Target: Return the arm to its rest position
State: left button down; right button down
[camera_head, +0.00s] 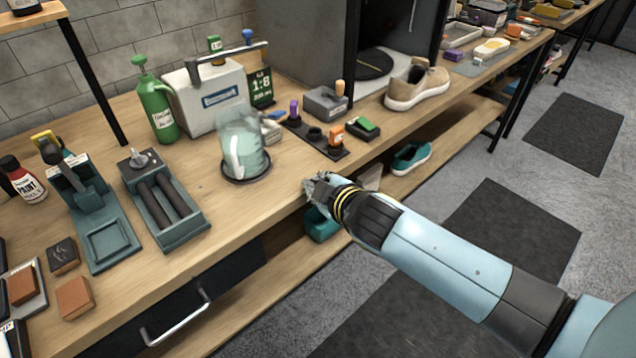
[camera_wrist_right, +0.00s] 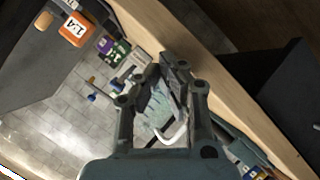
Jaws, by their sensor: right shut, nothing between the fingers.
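My right arm (camera_head: 440,262) reaches in from the lower right of the head view. Its gripper (camera_head: 318,186) is at the front edge of the wooden bench (camera_head: 285,205), in front of the clear pitcher. In the right wrist view the gripper (camera_wrist_right: 172,62) has its fingertips together, with nothing held between them. The pitcher (camera_head: 243,145) stands upright on a dark round base, apart from the gripper; it also shows beyond the fingers in the wrist view (camera_wrist_right: 155,105). My left gripper is not in view.
A green bottle (camera_head: 156,105) and a white container (camera_head: 208,98) stand behind the pitcher. A beige sneaker (camera_head: 416,86) is on the bench at the right. A teal box with dark rollers (camera_head: 165,205) lies left.

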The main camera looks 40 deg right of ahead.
dwell(0.6)
jog(key=s+a+r+m+g+y, duration=0.1)
jog(key=s+r+m+g, duration=0.2)
jog(key=s, duration=0.4)
jog(key=s+a+r+m+g, duration=0.1)
jog(key=s+a+r+g, duration=0.2)
jog(key=s, duration=0.5)
jog(key=s+r+m+g+y, duration=0.1)
jog(key=s+r+m+g, duration=0.15)
jog(key=s+r, duration=0.35)
jog(key=s+d+f+g+b, duration=0.1)
jog(key=s+f+b, duration=0.15)
jog(key=f, duration=1.55)
jog(key=s+d+f+g+b, duration=0.15)
jog(key=f+b, duration=0.25)
jog(key=f, duration=1.5)
jog(key=s+d+f+b, duration=0.1)
jog(key=s+f+b, duration=0.3)
jog(key=s+f, duration=1.3)
jog(key=shift+s+f, duration=0.2)
jog(key=shift+s, duration=0.05)
jog(key=shift+m, duration=0.25)
